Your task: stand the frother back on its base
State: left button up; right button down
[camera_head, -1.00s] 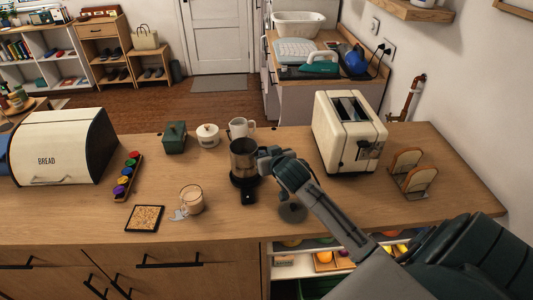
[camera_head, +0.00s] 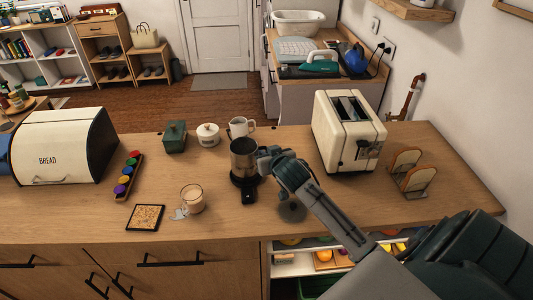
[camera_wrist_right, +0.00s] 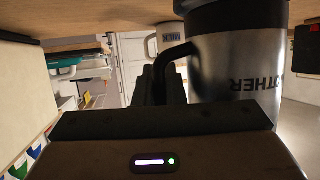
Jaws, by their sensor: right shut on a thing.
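My right gripper (camera_head: 266,160) is shut on the frother's handle from the right. In the right wrist view, which is upside down, the frother (camera_wrist_right: 238,65) shows large lettering, and its black handle (camera_wrist_right: 172,58) runs to the jaws. A black part at the frother's lower end sits close to the counter. My left gripper is not in view.
Behind stand a white jug (camera_head: 241,127), a lidded white pot (camera_head: 208,135) and a green canister (camera_head: 175,137). A glass cup (camera_head: 194,199) and a cork coaster (camera_head: 145,217) are at front left. The toaster (camera_head: 348,130) is to the right.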

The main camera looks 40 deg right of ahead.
jog(key=shift+f+b, duration=0.3)
jog(key=shift+f, duration=0.25)
jog(key=c, duration=1.8)
grip_release()
jog(key=shift+s, duration=0.1)
jog(key=shift+s+a+r+p, duration=0.15)
jog(key=shift+s+r+p, duration=0.2)
jog(key=shift+s+p, duration=0.3)
jog(key=p+v, duration=0.6)
jog(key=v, duration=0.3)
jog(key=shift+s+a, duration=0.1)
jog(key=shift+s, duration=0.1)
